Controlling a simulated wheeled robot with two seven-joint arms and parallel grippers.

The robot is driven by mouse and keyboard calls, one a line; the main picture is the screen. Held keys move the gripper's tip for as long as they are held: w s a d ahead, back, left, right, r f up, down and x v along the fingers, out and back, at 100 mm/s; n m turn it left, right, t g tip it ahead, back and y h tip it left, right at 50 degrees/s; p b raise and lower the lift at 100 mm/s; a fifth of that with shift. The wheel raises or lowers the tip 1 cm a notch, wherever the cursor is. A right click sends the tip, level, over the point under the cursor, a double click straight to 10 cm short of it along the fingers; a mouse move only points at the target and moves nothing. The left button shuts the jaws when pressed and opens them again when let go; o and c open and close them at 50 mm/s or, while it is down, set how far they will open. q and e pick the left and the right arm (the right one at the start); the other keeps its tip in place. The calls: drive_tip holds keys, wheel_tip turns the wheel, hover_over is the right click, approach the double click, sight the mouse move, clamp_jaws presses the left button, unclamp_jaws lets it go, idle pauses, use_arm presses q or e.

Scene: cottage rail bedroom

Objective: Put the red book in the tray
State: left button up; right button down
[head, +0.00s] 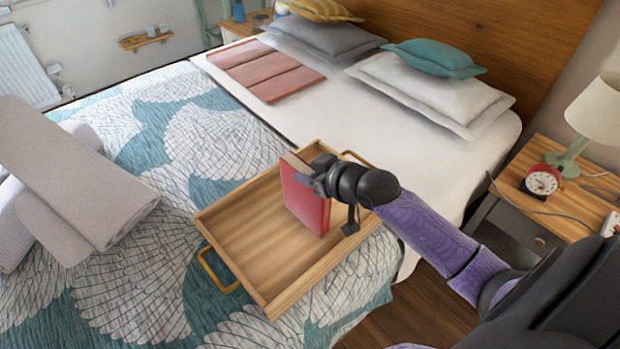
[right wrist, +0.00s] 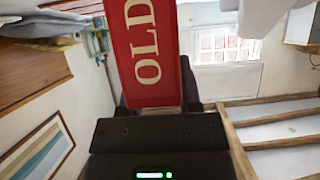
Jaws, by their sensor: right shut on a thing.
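The red book (head: 305,200) stands upright on edge over the right part of the wooden tray (head: 240,255). Whether its lower edge touches the tray floor, I cannot tell. My right gripper (head: 318,178) is shut on the book's upper part, coming in from the right. In the right wrist view the red cover (right wrist: 152,55) with the letters "OLD" sits between the fingers. The tray lies on the bed, with brass handles at its near left and far right ends, and is otherwise empty. My left gripper is not in view.
Rolled towels (head: 75,185) lie on the bed at left. Pillows (head: 430,90) rest by the headboard. A nightstand (head: 565,190) at right holds a red alarm clock (head: 541,181) and a lamp (head: 597,115).

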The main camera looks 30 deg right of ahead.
drive_tip(key=shift+f, duration=0.25)
drive_tip(key=shift+c, duration=1.4)
unclamp_jaws()
